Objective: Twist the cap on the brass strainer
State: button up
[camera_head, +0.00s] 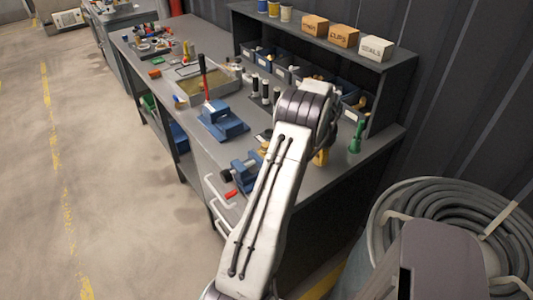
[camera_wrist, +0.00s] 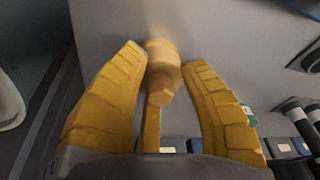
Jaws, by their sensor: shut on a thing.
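In the wrist view, the brass strainer (camera_wrist: 163,52) shows as a blurred, tan-gold rounded body with a narrower faceted part pointing toward my palm. My gripper (camera_wrist: 164,62) has its two ribbed yellow fingers on either side of it, closed on its rounded part. I cannot tell where the cap ends and the body begins. In the head view, my arm hides the strainer and most of my gripper; a small yellow patch shows just right of the arm.
The grey workbench (camera_head: 333,183) carries a blue vise (camera_head: 222,122), a second blue fixture (camera_head: 247,168) beside a red piece, and a green bottle-like item (camera_head: 356,137). A shelf (camera_head: 400,65) with bins stands behind. A coiled hose (camera_head: 440,200) is at right; open floor lies left.

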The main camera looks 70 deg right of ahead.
jog(key=shift+r, duration=0.15)
jog(key=shift+d+p+v, duration=0.15)
jog(key=shift+p+v, duration=0.3)
jog(key=shift+v, duration=0.25)
jog(key=shift+d+p+v, duration=0.2)
jog(key=shift+p+v, duration=0.2)
jog(key=shift+v, duration=0.3)
